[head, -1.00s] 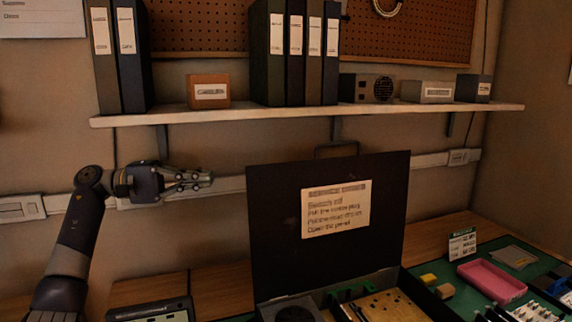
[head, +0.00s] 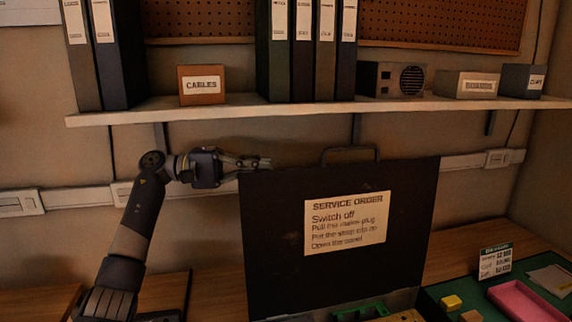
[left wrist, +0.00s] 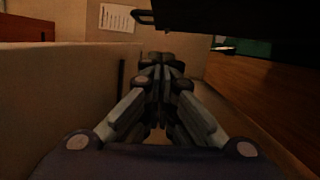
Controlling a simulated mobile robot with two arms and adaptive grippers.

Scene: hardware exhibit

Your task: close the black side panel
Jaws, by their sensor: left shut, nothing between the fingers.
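The black side panel (head: 275,240) stands open and upright in the head view, with a service order label (head: 345,221) on its face and a handle (head: 350,155) on its top edge. My left gripper (head: 268,163) is shut and empty, at the panel's upper left corner and seemingly level with its top edge. Whether it touches the panel cannot be told. In the left wrist view the shut fingers (left wrist: 160,62) point along the wall, with a dark slab that looks like the panel (left wrist: 250,22) at the upper right. My right gripper is not in view.
A shelf (head: 230,112) with binders, a cables box (head: 202,85) and other boxes runs above the panel and gripper. A pink tray (head: 520,300), a yellow block (head: 451,302) and a price sign (head: 495,262) sit on the bench at right.

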